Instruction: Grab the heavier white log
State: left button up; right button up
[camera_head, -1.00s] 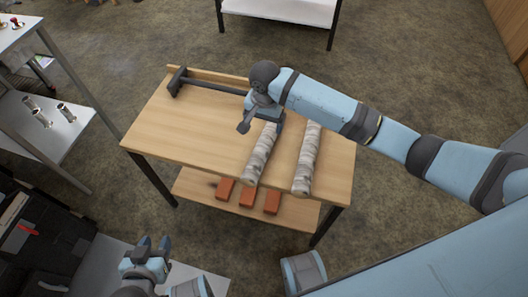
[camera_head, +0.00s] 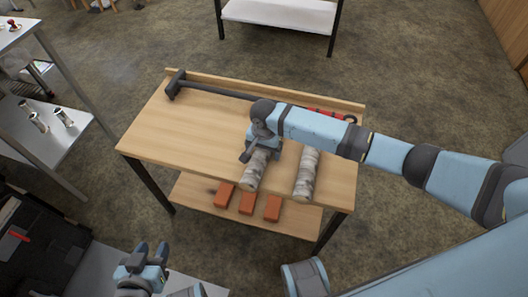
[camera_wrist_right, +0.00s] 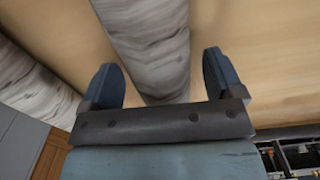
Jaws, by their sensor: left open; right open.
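Two whitish, bark-covered logs lie side by side on the wooden table. The left log (camera_head: 255,172) is partly hidden by my right gripper (camera_head: 260,152), which is over it. The right log (camera_head: 307,172) lies apart from that gripper. In the right wrist view, my open right gripper (camera_wrist_right: 161,75) has its fingers on either side of the left log (camera_wrist_right: 150,40); I cannot tell if they touch it. The other log (camera_wrist_right: 35,85) shows at the left there. My left gripper (camera_head: 152,249) is open and empty, low at the left, away from the logs. Weight cannot be seen.
A long-handled dark hammer (camera_head: 205,89) lies along the back of the wooden table (camera_head: 180,135). A red object (camera_head: 325,113) is at the back right, partly hidden by my right arm. Several orange-red bricks (camera_head: 247,203) sit on the lower shelf. A metal shelf (camera_head: 50,140) stands left.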

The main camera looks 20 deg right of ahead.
jog(key=shift+f, duration=0.4)
jog(key=shift+r, duration=0.1)
jog(key=c, duration=1.4)
notch_tip(320, 180, up, 20)
jog(key=p, duration=0.4)
jog(key=shift+p, duration=0.35)
